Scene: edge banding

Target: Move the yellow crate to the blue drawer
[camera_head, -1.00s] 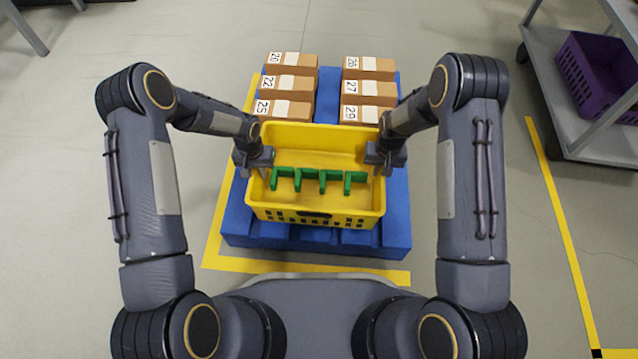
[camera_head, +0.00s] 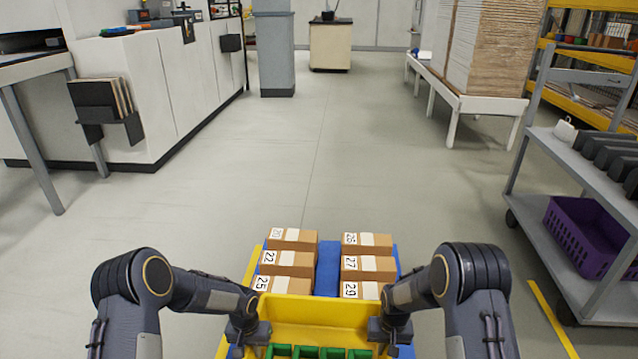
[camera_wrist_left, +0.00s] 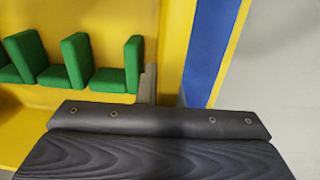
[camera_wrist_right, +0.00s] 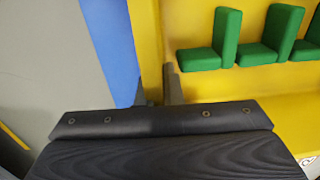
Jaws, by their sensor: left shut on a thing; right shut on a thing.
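The yellow crate (camera_head: 318,311) sits at the bottom of the head view, partly cut off by the frame edge. A row of green upright parts (camera_head: 305,352) is inside it. My left gripper (camera_head: 258,336) is shut on the crate's left wall, and my right gripper (camera_head: 382,333) is shut on its right wall. The wrist views show the crate wall at the fingers, on the left (camera_wrist_left: 175,50) and on the right (camera_wrist_right: 147,45). The crate's front is out of view. I cannot make out a blue drawer.
A blue platform (camera_head: 328,268) carries several numbered cardboard boxes (camera_head: 368,268) behind the crate. A grey cart (camera_head: 540,190) with a purple basket (camera_head: 585,240) stands at right. White cabinets (camera_head: 160,90) line the left. The floor (camera_head: 300,170) ahead is open.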

